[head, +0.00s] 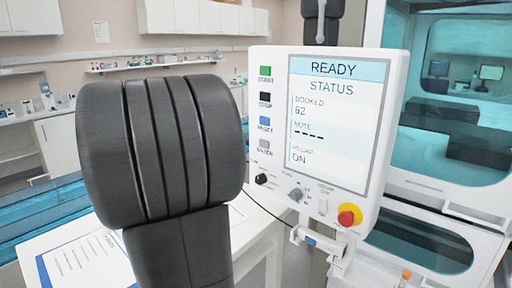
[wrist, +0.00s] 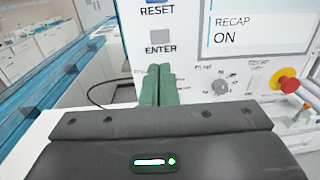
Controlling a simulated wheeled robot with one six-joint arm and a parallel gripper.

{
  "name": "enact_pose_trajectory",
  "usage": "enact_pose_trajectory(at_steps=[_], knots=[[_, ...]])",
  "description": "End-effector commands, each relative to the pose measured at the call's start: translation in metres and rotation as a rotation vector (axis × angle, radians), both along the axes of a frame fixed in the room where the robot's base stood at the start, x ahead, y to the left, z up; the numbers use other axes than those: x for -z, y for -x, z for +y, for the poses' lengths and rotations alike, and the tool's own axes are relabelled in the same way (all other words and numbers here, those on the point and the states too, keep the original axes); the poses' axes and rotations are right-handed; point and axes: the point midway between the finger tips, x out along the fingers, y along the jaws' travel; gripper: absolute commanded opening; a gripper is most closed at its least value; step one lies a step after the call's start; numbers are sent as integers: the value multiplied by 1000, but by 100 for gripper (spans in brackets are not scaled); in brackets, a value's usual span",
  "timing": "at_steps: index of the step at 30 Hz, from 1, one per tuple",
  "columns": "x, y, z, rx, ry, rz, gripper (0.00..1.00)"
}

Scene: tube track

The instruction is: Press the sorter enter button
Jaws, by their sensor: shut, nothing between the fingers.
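The grey enter button (wrist: 160,36) is on the white sorter panel (wrist: 190,58), above its printed ENTER label. It also shows in the head view (head: 265,145) as the lowest of the column of buttons. My gripper (wrist: 158,72) is shut and empty, its green fingers pressed together. In the wrist view the fingertips appear just below the ENTER label, lined up under the button. Whether they touch the panel I cannot tell. In the head view my dark arm hides the fingers. The screen (head: 338,120) reads READY, STATUS, BOOKED 62 and RECAP ON.
A blue reset button (head: 265,122) sits just above enter, with black and green buttons higher up. Below are a black knob (head: 261,179), a grey knob (head: 296,194) and a red emergency button with yellow collar (head: 349,215). A clipboard (head: 85,262) lies on the white table.

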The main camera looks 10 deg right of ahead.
Motion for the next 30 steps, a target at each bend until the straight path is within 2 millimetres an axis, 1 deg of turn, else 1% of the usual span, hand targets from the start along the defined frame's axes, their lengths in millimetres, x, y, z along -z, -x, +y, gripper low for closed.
enact_pose_trajectory(at_steps=[1,18,24,30], knots=[[-1,-4,-8,6,1,2,0],[-2,-56,-79,3,-1,1,0],[-1,-66,-92,1,-1,1,0],[0,-68,-95,1,-1,-1,0]])
